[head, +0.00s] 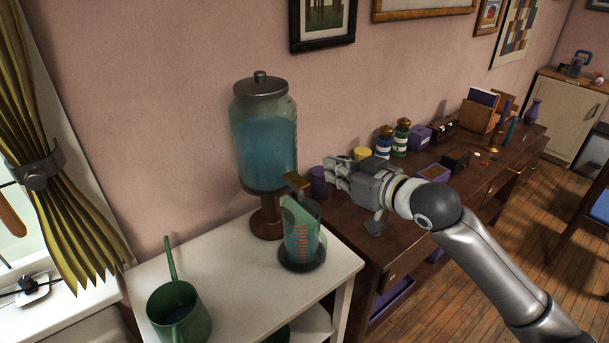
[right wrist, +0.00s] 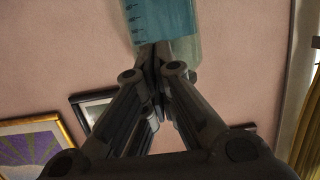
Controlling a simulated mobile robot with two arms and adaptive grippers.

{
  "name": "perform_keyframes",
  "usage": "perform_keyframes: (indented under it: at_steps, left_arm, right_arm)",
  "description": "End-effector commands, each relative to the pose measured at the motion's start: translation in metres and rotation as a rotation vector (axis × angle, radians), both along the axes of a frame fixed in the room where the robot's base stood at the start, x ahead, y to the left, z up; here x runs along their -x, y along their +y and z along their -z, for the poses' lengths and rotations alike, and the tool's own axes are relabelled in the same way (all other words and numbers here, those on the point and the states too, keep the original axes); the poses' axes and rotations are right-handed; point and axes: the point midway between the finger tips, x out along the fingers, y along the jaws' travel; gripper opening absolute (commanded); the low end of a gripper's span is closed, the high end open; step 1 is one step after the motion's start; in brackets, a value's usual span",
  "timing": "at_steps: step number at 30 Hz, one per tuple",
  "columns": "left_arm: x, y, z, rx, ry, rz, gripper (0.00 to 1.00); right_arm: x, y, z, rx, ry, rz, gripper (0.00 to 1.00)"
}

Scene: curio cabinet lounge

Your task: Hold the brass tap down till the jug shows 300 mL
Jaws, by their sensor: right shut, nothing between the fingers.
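A glass dispenser (head: 264,125) with a metal lid and blue liquid stands on a brown pedestal on the white table. Its brass tap (head: 296,182) sticks out low at the front. A clear jug (head: 303,230) with red marks stands upright below the tap on a dark round base. The jug looks teal inside, but the level against its marks is too small to read. My right gripper (head: 331,176) is shut and empty, just right of the tap. In the right wrist view its closed fingertips (right wrist: 153,52) overlap the dispenser (right wrist: 165,18); contact with the tap cannot be told.
A green watering can (head: 178,312) stands at the front left of the white table (head: 231,285). A brown desk (head: 345,215) adjoins on the right, holding a purple jar (head: 318,182), bottles (head: 401,139) and boxes. A yellow-green curtain (head: 55,190) hangs at the left.

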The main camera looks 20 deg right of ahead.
Motion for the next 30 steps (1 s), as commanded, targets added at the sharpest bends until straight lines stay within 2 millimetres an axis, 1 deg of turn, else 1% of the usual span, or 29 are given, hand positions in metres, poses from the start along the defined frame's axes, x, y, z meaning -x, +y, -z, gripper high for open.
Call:
perform_keyframes:
  at_steps: [7, 11, 14, 21, 27, 28, 30]
  left_arm:
    - [0.002, 0.0, -0.001, 0.0, 0.002, 0.0, 0.4]
    - [0.002, 0.0, -0.004, 0.001, 0.002, 0.0, 0.4]
    - [0.002, 0.0, -0.009, 0.001, 0.002, 0.0, 0.4]
    - [0.002, 0.0, -0.022, 0.0, 0.003, 0.0, 0.4]
    - [0.002, 0.0, -0.032, 0.0, 0.003, 0.0, 0.4]
    - [0.002, 0.0, -0.033, 0.0, 0.003, 0.0, 0.4]
    - [0.002, 0.0, -0.037, 0.0, 0.003, 0.0, 0.4]
  right_arm:
    - [-0.001, 0.0, 0.0, 0.0, -0.001, 0.0, 0.0]
    - [-0.007, 0.002, 0.0, -0.002, -0.003, 0.0, 0.0]
    - [-0.02, 0.007, 0.002, -0.004, -0.003, 0.0, 0.0]
    - [-0.061, 0.022, 0.012, -0.004, -0.002, 0.0, 0.0]
    - [-0.091, 0.033, 0.021, -0.002, -0.002, 0.0, 0.0]
    - [-0.095, 0.035, 0.023, -0.002, -0.001, -0.001, 0.0]
    - [-0.091, 0.034, 0.04, -0.001, 0.005, 0.0, 0.0]
